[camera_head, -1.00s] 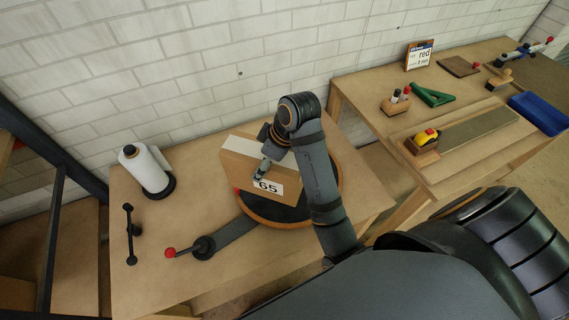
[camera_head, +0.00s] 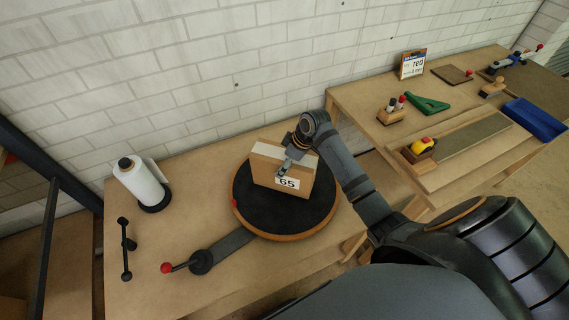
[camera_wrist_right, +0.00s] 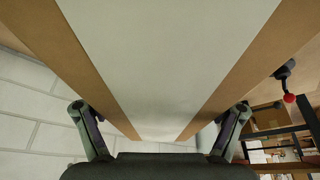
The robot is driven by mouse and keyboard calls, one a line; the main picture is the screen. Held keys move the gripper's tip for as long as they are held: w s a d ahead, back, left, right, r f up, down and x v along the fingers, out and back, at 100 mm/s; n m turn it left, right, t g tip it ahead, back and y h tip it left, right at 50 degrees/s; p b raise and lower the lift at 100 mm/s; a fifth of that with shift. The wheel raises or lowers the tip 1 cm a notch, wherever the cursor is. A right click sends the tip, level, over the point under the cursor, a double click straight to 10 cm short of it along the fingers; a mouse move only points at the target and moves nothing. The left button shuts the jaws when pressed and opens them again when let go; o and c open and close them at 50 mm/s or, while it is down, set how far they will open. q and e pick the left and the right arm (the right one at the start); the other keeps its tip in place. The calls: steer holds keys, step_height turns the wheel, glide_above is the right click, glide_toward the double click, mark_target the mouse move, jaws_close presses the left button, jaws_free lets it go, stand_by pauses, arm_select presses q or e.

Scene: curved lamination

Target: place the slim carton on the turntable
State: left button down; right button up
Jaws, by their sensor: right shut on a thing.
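The slim carton (camera_head: 268,172) is a brown box with a pale tape strip on top and a white label reading 65. It stands upright over the back right part of the turntable (camera_head: 250,214), a dark disc with an orange-brown rim. I cannot tell whether its base touches the disc. My right gripper (camera_head: 293,158) is shut on the carton from above. In the right wrist view the carton's taped top (camera_wrist_right: 165,60) fills the middle, between the two fingers (camera_wrist_right: 160,135). My left gripper is not in view.
A white roll (camera_head: 141,183) on a black stand, a black bar handle (camera_head: 126,248) and a red-knobbed lever (camera_head: 183,266) are left of the turntable. A second table (camera_head: 375,130) at the right holds a blue tray (camera_head: 536,118), stamps and a sign (camera_head: 413,64).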

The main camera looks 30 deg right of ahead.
steer(key=shift+f, duration=0.7)
steer(key=o, duration=1.6)
steer(key=shift+f, duration=0.1)
steer(key=shift+a, duration=0.1)
steer(key=b+v, duration=0.1)
steer(key=v, duration=1)
steer(key=shift+s+r, duration=0.1)
steer(key=shift+r, duration=0.15)
steer(key=shift+s+r, duration=0.1)
steer(key=shift+r, duration=0.25)
steer(key=shift+f, duration=0.1)
